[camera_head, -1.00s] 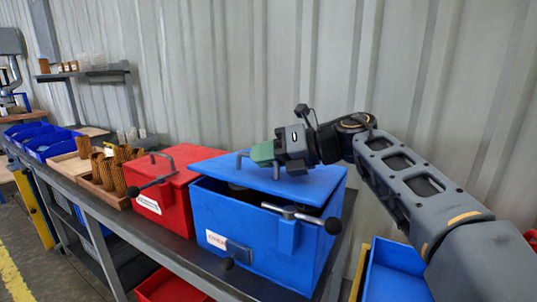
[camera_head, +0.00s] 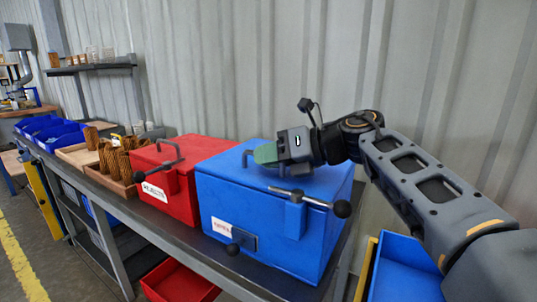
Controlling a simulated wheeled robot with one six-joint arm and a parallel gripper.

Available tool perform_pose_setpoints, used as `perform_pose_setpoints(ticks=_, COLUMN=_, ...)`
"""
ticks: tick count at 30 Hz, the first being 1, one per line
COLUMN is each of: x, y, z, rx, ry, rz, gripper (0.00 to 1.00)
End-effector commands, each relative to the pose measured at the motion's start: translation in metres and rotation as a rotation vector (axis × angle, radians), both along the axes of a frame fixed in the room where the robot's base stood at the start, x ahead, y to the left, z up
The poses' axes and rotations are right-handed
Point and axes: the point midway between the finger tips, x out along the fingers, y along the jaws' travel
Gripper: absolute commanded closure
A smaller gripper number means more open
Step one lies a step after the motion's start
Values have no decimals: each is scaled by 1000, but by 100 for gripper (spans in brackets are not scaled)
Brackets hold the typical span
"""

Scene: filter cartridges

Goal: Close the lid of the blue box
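The blue box (camera_head: 262,235) stands on the dark bench, with a label and a latch plate on its front. Its blue lid (camera_head: 240,174) lies down flat on the box, with no gap visible at the front edge. A handle shows on top of the lid. My gripper (camera_head: 265,154) is at the lid's top near that handle, with greenish fingertips pointing left. The fingers are seen side-on and partly hide the lid, so I cannot tell whether they are open or hold anything.
A red box (camera_head: 178,185) with a closed lid stands just left of the blue box. Trays of brown cartridges (camera_head: 115,162) and blue bins (camera_head: 50,138) are further left. A red bin (camera_head: 180,282) is below the bench. Another blue bin (camera_head: 405,262) is at lower right.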

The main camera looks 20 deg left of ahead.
Motion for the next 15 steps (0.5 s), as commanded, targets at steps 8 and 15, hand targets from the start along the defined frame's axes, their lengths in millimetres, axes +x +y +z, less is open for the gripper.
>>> perform_pose_setpoints(ticks=8, x=1, y=0, z=1, rx=3, ry=-1, rz=-3, gripper=62)
perform_pose_setpoints(ticks=15, x=1, y=-6, z=4, rx=4, ry=-2, rz=-6, gripper=62)
